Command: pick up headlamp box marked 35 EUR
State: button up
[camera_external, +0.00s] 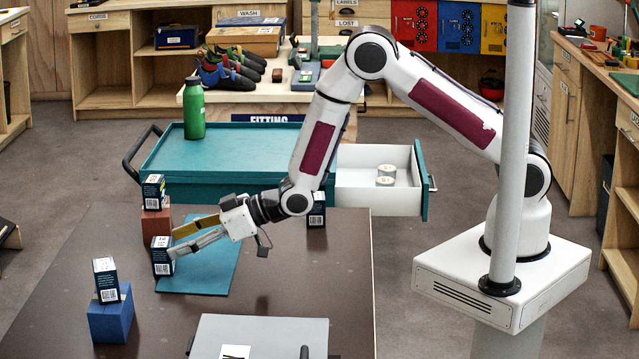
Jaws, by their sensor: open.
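Several small dark boxes with white tops and labels look alike, and I cannot read which one is marked 35 EUR. One box (162,258) stands at the left edge of the teal mat (215,272). My gripper (174,244) is open, pointing left, with its fingertips at this box; I cannot tell if they touch it. A second box (153,194) stands on a reddish block (155,222) just behind. A third box (106,281) stands on a blue block (110,318) at front left. A fourth box (317,214) stands at the table's back right, partly hidden by my arm.
The brown table (300,280) is clear to the right of the mat. A grey case (262,335) lies at the front edge. Behind stands a teal cart (235,150) with a green bottle (194,112) and an open white drawer (378,197).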

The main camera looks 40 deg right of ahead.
aim_at(172, 246)
jog(key=shift+w+f, duration=0.1)
jog(key=shift+x, duration=2.5)
jog(key=c, duration=1.3)
